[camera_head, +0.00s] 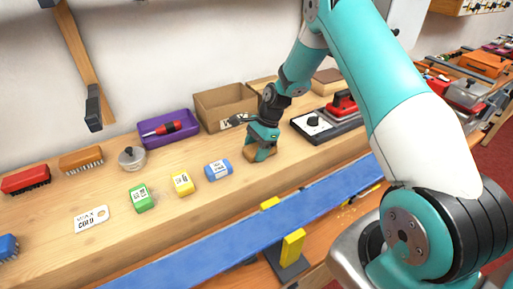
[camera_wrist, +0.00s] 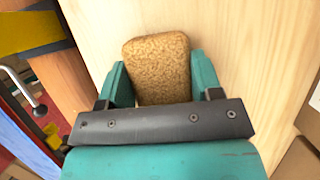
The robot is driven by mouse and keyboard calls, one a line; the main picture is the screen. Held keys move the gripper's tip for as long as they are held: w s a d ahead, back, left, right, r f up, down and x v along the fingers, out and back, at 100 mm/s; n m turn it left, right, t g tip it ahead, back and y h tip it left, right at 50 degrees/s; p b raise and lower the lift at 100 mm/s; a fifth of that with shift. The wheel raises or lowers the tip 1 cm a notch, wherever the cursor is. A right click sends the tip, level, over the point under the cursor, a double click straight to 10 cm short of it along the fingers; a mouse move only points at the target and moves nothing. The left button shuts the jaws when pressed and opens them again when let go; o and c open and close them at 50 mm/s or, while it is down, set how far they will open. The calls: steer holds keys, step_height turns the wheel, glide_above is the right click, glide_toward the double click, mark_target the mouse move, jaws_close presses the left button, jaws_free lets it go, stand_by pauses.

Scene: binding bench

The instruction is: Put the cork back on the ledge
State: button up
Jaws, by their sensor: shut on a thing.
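The cork (camera_wrist: 158,65) is a speckled brown block with rounded corners. In the wrist view it sits between the two teal fingers of my gripper (camera_wrist: 160,88), which is shut on it. In the head view my gripper (camera_head: 262,146) points down at the wooden ledge (camera_head: 222,205), right of the blue block. Little of the cork shows there, low between the fingers. It is at or just above the wood; I cannot tell whether it touches.
Blue (camera_head: 218,169), yellow (camera_head: 182,183) and green (camera_head: 141,198) blocks stand left of my gripper. Behind are a cardboard box (camera_head: 205,107) and a purple tray (camera_head: 158,141). A red iron (camera_head: 342,103) is to the right. A long blue board (camera_head: 225,238) runs along the front.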

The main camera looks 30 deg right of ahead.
steer(key=shift+f, duration=0.1)
steer(key=o, duration=0.9)
steer(key=shift+r, duration=0.25)
steer(key=b+v, duration=0.3)
steer(key=v, duration=0.8)
steer(key=s+a+r+n, duration=0.4)
steer(key=a+r+n, duration=0.2)
steer(key=a+r, duration=0.15)
steer(key=s+a+r+n, duration=0.3)
steer(key=s+a+n, duration=0.2)
steer(key=s+a, duration=0.15)
steer(key=s+a+r+n, duration=0.3)
steer(key=s+a+n, duration=0.25)
steer(key=s, duration=0.25)
steer(key=s+a+n, duration=0.2)
steer(key=s+n, duration=0.6)
steer(key=s, duration=0.3)
steer(key=shift+r+n, duration=0.2)
steer(key=shift+n, duration=0.15)
